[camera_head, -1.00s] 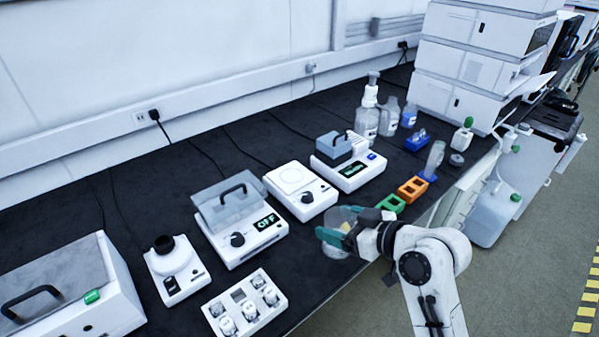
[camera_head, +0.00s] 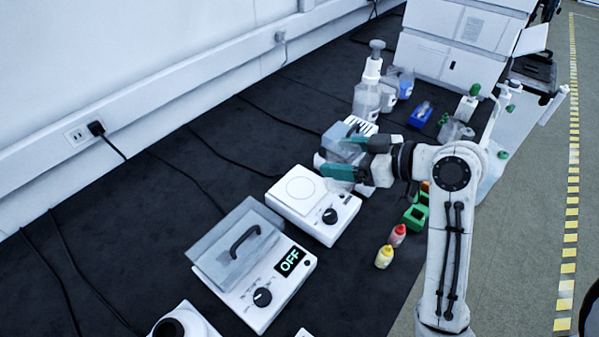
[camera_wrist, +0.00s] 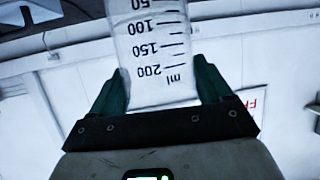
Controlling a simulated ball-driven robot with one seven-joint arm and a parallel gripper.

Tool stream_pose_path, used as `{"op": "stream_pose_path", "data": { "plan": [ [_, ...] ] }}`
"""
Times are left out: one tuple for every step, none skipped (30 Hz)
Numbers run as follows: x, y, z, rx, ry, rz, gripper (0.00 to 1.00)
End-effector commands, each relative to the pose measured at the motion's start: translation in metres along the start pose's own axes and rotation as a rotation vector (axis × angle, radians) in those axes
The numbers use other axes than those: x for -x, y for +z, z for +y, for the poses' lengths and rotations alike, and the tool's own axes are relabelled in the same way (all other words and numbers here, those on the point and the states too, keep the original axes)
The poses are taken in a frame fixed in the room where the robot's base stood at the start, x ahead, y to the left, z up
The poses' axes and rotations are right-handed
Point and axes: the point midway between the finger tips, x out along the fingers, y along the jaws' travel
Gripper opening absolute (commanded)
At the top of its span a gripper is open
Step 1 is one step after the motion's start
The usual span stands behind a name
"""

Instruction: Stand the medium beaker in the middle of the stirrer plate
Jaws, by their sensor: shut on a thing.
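The medium beaker is clear, with dark volume marks up to 200 ml, and fills the middle of the wrist view (camera_wrist: 155,45). My gripper (camera_head: 345,157) is shut on it, one dark green finger on each side. In the head view the beaker (camera_head: 326,160) is faint and partly hidden by the fingers. The stirrer plate (camera_head: 327,222) is a white box with a round ring on top and a black knob. Its top looks empty. My gripper is held up, just behind and right of the plate in the picture; the exact height is hard to tell.
A device with a clear lid and an OFF display (camera_head: 240,250) stands nearer than the stirrer plate. A yellow bottle (camera_head: 384,257) and a red bottle (camera_head: 398,236) stand to its right, near a green rack (camera_head: 416,216). A pump bottle (camera_head: 367,95) stands behind. Cables cross the bench.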

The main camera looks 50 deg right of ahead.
Motion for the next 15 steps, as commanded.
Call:
{"op": "stream_pose_path", "data": {
  "plan": [
    [-0.013,0.004,0.003,0.002,-0.002,0.002,0.42],
    [-0.018,0.0,0.004,-0.001,-0.004,0.001,0.42],
    [-0.027,0.001,0.007,-0.001,-0.004,-0.001,0.42],
    [-0.034,0.001,0.009,0.0,-0.004,0.0,0.42],
    [-0.041,0.001,0.011,-0.001,-0.004,0.0,0.42],
    [-0.05,0.001,0.014,-0.001,-0.002,0.001,0.42],
    [-0.056,0.002,0.015,-0.002,-0.003,-0.001,0.42],
    [-0.063,0.002,0.017,-0.001,-0.002,0.0,0.42],
    [-0.072,0.002,0.02,-0.001,-0.002,-0.001,0.42],
    [-0.079,0.002,0.022,-0.001,-0.002,0.0,0.42],
    [-0.085,0.006,0.023,-0.002,-0.003,-0.002,0.42],
    [-0.093,0.012,0.025,-0.004,-0.002,-0.002,0.42],
    [-0.099,0.015,0.026,-0.003,-0.002,-0.003,0.42],
    [-0.104,0.019,0.027,-0.003,-0.001,-0.003,0.42],
    [-0.111,0.022,0.029,-0.003,-0.001,-0.002,0.42]
  ]
}}
